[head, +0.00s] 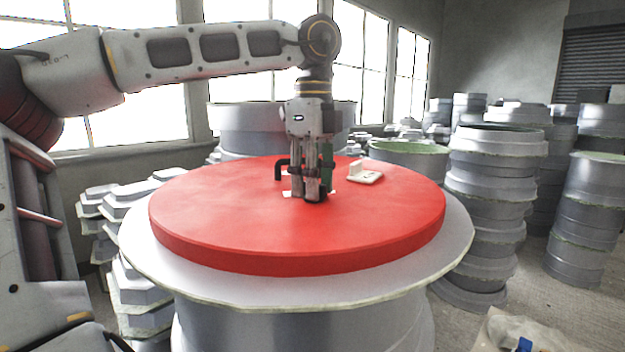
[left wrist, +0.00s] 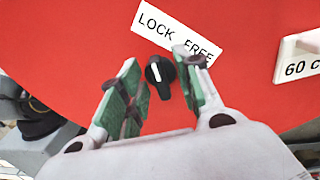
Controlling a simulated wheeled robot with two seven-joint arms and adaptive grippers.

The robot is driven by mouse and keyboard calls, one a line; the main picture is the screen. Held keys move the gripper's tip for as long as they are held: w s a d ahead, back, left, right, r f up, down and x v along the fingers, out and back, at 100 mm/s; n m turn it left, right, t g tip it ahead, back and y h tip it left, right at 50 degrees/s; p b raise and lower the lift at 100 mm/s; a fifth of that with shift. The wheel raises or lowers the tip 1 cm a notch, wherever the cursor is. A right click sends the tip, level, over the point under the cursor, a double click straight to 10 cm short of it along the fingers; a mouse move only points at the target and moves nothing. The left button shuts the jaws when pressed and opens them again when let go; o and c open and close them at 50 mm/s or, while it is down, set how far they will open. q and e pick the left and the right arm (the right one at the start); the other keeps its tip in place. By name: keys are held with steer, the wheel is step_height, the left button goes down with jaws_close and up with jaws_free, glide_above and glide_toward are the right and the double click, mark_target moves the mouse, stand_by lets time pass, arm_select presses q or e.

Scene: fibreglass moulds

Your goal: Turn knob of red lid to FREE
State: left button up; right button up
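The red lid (head: 230,215) lies flat on a large grey round mould (head: 300,320). In the left wrist view, a black knob (left wrist: 159,72) with a white pointer line stands on the red lid (left wrist: 75,40). A white label (left wrist: 178,30) behind it reads LOCK and FREE; the pointer line is aimed up and slightly left, toward the LOCK side. My left gripper (head: 314,198) points straight down over the lid. Its green-padded fingers (left wrist: 160,95) are apart, one on each side of the knob, with gaps visible. In the head view the gripper hides the knob. My right gripper is not in view.
A black bent handle (head: 281,168) stands on the lid beside my left gripper. Stacked grey moulds (head: 490,190) stand around.

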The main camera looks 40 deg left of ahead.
arm_select(q)
jaws_close()
steer(key=shift+m, duration=0.6)
steer(key=m, duration=0.7)
steer(key=shift+w+m, duration=0.15)
steer(key=shift+m, duration=0.25)
steer(key=m, duration=0.4)
steer(key=shift+m, duration=0.4)
steer(key=shift+d+m, duration=0.1)
steer(key=shift+m, duration=1.8)
